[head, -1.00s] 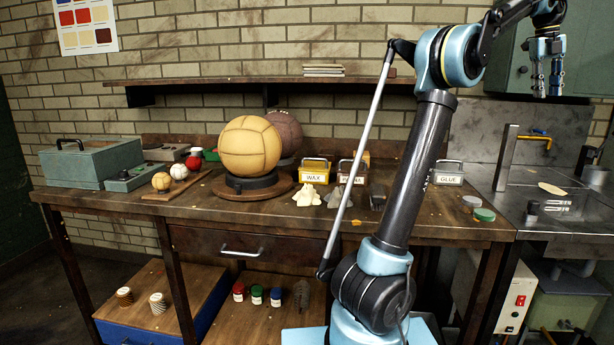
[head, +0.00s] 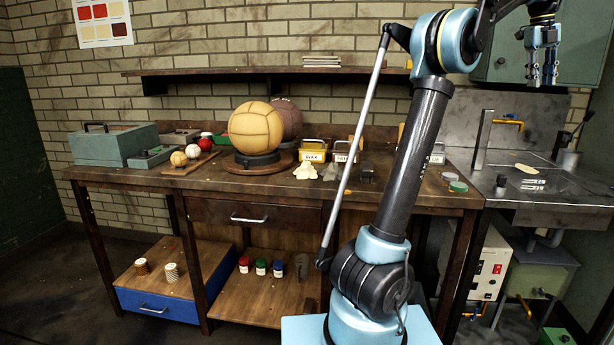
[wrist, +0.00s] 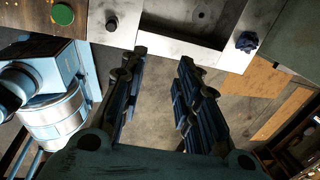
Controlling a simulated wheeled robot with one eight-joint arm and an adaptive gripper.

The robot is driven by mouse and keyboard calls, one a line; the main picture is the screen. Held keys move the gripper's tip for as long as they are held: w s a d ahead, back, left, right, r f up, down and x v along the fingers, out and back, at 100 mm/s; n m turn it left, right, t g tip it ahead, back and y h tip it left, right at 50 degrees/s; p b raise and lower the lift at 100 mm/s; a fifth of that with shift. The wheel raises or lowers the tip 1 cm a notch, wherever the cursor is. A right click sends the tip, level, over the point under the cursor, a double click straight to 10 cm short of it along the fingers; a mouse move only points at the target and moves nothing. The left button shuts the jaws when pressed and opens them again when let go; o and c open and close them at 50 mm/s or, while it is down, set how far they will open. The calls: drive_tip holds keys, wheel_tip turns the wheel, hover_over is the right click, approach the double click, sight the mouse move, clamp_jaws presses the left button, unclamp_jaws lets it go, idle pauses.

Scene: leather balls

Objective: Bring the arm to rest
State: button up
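My arm stands at the right of the head view, its upper link rising and the forearm reaching to the upper right. My gripper (head: 542,66) hangs down at the upper right, high above the sink area. In the wrist view my gripper (wrist: 158,105) shows its two fingers apart, with only floor visible between them. It holds nothing.
A wooden workbench (head: 420,195) carries a tan ball (head: 256,128) on a round stand, a dark brown ball (head: 288,118), small balls and boxes. A metal sink unit (head: 540,190) stands right. A green wall cabinet (head: 506,65) is behind my gripper. Floor shows at left (head: 45,285).

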drive_tip(key=w+a+f+n, duration=0.3)
drive_tip(key=w+a+n, duration=0.15)
drive_tip(key=a, duration=0.55)
drive_tip(key=w+a+f+n, duration=0.3)
drive_tip(key=a+n, duration=0.2)
drive_tip(key=a, duration=0.5)
drive_tip(key=s+a+f+n+t, duration=0.1)
drive_tip(key=a+f+n, duration=0.3)
drive_tip(key=a, duration=0.4)
drive_tip(key=a+f+n+t, duration=0.1)
drive_tip(key=a+f+n, duration=0.3)
drive_tip(key=a, duration=0.4)
drive_tip(key=s+a+f+n, duration=0.6)
drive_tip(key=a+f+n, duration=0.1)
drive_tip(key=f, duration=0.4)
drive_tip(key=s+a+f+n+y, duration=0.1)
drive_tip(key=s+a+f+n, duration=0.6)
drive_tip(key=a+f, duration=0.3)
drive_tip(key=s+a+f+n+y, duration=0.1)
drive_tip(key=s+a+f+n, duration=0.6)
drive_tip(key=f, duration=0.5)
drive_tip(key=shift+s+a+f+t, duration=0.2)
drive_tip(key=shift+a+t, duration=0.1)
drive_tip(key=shift+a, duration=0.55)
